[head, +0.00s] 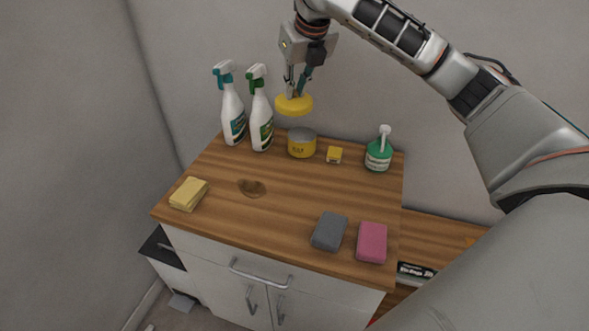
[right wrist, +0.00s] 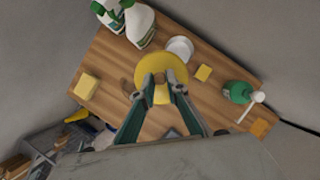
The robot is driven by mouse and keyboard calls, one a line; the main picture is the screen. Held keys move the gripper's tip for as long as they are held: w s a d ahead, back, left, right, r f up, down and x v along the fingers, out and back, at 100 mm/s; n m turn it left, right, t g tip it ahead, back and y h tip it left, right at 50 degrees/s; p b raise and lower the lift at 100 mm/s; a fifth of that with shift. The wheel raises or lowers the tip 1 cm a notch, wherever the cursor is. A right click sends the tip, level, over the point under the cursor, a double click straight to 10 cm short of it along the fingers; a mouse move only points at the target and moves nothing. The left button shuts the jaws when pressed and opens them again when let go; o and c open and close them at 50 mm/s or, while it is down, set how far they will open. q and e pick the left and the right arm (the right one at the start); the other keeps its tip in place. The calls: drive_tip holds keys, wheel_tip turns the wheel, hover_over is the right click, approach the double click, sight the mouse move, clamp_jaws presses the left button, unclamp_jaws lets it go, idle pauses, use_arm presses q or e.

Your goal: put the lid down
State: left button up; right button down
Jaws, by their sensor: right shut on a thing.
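The yellow round lid (head: 294,105) is held in my right gripper (head: 295,92), which is shut on it from above. The lid hangs in the air above the back of the wooden counter. In the right wrist view the lid (right wrist: 154,66) sits at the fingertips of my gripper (right wrist: 162,86). A yellow tin (head: 302,144) with a grey top stands on the counter below the lid. The tin also shows in the right wrist view (right wrist: 180,47), partly behind the lid. My left gripper is in neither view.
Two spray bottles (head: 233,112) (head: 261,115) stand left of the tin. A small yellow box (head: 334,155) and green pump bottle (head: 379,152) stand right. Sponges lie in front: yellow (head: 188,194), grey (head: 330,231), pink (head: 372,242). A brown stain (head: 252,187) marks the otherwise clear middle of the counter (head: 285,205).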

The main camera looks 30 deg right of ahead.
drive_tip(key=s+a+f+p, duration=0.2)
drive_tip(key=s+a+f, duration=0.1)
drive_tip(key=s, duration=0.1)
drive_tip(key=f, duration=1.4)
drive_tip(key=shift+s+f, duration=0.25)
drive_tip(key=shift+f, duration=0.15)
wheel_tip(320, 180, down, 4)
drive_tip(key=shift+f, duration=0.15)
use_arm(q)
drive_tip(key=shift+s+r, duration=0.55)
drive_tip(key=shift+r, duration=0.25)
use_arm(e)
drive_tip(key=shift+f, duration=0.2)
drive_tip(key=shift+f, duration=0.1)
drive_tip(key=c, duration=2.2)
unclamp_jaws()
drive_tip(key=shift+o, duration=0.9)
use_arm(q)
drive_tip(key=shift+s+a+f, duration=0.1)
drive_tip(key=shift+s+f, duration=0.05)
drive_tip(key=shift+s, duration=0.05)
